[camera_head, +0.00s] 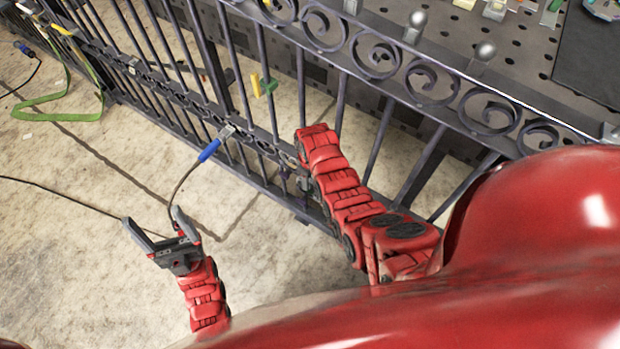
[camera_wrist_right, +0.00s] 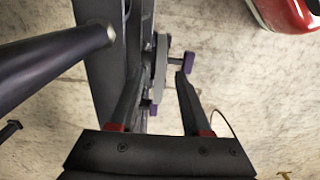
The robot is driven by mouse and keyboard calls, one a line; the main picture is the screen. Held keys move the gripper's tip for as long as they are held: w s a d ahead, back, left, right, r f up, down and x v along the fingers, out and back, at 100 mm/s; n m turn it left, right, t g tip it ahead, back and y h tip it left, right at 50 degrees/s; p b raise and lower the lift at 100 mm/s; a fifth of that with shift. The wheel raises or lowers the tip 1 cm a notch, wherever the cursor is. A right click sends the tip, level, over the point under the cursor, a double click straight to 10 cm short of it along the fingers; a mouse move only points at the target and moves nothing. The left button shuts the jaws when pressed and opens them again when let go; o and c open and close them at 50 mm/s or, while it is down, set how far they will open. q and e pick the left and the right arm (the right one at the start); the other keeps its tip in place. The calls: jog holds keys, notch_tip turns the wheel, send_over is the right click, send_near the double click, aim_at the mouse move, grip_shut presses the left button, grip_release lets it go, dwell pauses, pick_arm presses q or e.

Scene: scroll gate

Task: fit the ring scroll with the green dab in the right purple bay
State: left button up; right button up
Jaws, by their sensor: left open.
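My left gripper (camera_head: 158,236) is open and empty, low over the floor at the left of the head view. My right arm reaches to the gate in the head view, and its gripper is hidden there. In the right wrist view my right gripper (camera_wrist_right: 158,85) has its fingers apart. A grey rounded piece (camera_wrist_right: 160,68), seen nearly edge-on, lies between and beyond the fingertips, beside a dark gate bar. Purple-ended pegs (camera_wrist_right: 189,61) stick out next to it. I cannot tell whether this piece is the ring scroll. No green dab shows. Small purple parts (camera_head: 284,173) show on the lower gate.
The dark iron gate (camera_head: 265,150) with a scrolled top rail crosses the head view. A green strap (camera_head: 60,112) and black cables lie left. A perforated bench (camera_head: 480,40) stands behind.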

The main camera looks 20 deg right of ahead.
notch_tip(320, 180, up, 17)
jog(key=p, duration=0.5)
jog(key=shift+r+p, duration=0.2)
jog(key=shift+p, duration=0.2)
dwell(0.4)
